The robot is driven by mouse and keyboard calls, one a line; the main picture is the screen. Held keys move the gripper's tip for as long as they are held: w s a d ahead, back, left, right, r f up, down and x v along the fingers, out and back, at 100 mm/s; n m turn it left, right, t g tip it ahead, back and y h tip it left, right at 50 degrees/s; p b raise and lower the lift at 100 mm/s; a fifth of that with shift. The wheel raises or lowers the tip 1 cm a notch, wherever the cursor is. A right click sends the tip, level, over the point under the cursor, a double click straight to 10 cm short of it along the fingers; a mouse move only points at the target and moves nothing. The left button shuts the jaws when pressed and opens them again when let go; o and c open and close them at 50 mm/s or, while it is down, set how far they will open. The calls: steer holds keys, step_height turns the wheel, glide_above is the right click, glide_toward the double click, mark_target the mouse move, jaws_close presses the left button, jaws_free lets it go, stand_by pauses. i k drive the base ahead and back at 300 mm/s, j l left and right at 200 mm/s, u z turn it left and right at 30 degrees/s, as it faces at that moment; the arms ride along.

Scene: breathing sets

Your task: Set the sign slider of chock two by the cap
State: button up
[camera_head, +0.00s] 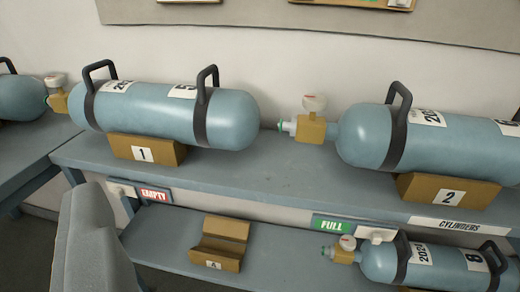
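Chock two (449,193) is a brown wooden block with a white "2" label on the upper shelf. It carries a blue-grey cylinder (450,143) with black handles. At its left end are a brass valve (309,129), a pale knob (314,103) and a green cap (281,125) on the outlet. Below and left of chock two, a sign on the shelf edge shows green "FULL" (335,225). Its whitish slider (377,235) sits at the sign's right end, partly behind a lower cylinder's handle.
Chock one (146,150) holds another cylinder (180,112); its sign shows red "EMPTY" (156,194), slider (121,189) at left. Below are an empty chock A (220,243) and cylinder 8 (440,266).

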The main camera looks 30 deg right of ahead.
mark_target(376, 235)
steer(key=z, duration=1.45)
